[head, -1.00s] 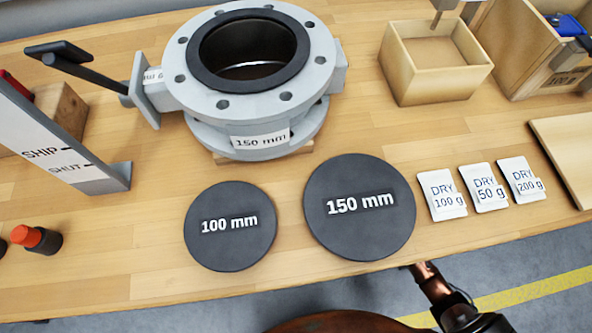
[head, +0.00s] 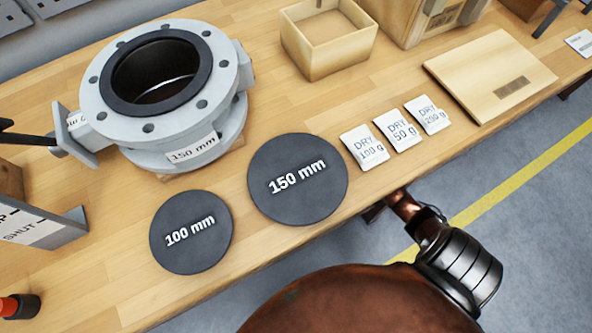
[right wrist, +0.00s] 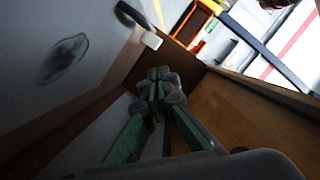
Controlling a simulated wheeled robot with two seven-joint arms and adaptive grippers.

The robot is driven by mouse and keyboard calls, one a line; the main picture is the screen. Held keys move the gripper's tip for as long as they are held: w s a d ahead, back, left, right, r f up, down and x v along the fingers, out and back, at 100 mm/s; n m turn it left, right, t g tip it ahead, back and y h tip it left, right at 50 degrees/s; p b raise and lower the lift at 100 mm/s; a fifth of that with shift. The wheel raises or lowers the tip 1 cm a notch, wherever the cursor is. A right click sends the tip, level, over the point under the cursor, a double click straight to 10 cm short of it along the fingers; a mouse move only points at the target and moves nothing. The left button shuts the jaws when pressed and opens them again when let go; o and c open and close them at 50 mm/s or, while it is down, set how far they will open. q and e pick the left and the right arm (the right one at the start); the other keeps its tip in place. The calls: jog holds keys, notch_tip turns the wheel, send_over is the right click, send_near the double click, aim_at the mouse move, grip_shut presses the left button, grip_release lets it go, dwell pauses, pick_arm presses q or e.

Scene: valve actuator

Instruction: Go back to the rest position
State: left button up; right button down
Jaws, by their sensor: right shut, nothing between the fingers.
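My right gripper (right wrist: 160,78) is in the right wrist view, with its green fingers together and nothing held between them. It points toward a dark brown corner beside a wooden surface and a grey surface. The head view shows parts of my own body at the bottom, but neither gripper can be made out there. My left gripper is not in view.
On the wooden bench (head: 290,110) stand a grey flanged valve (head: 150,140), 100 mm (head: 190,250) and 150 mm (head: 300,205) discs, several DRY packets (head: 398,132), an open box (head: 318,68) and a flat board (head: 465,85). Grey floor lies past the bench's front edge.

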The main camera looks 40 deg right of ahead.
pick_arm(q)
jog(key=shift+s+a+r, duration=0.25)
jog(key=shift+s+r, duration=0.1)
pick_arm(e)
jog(key=shift+d+r, duration=0.15)
jog(key=shift+d, duration=0.65)
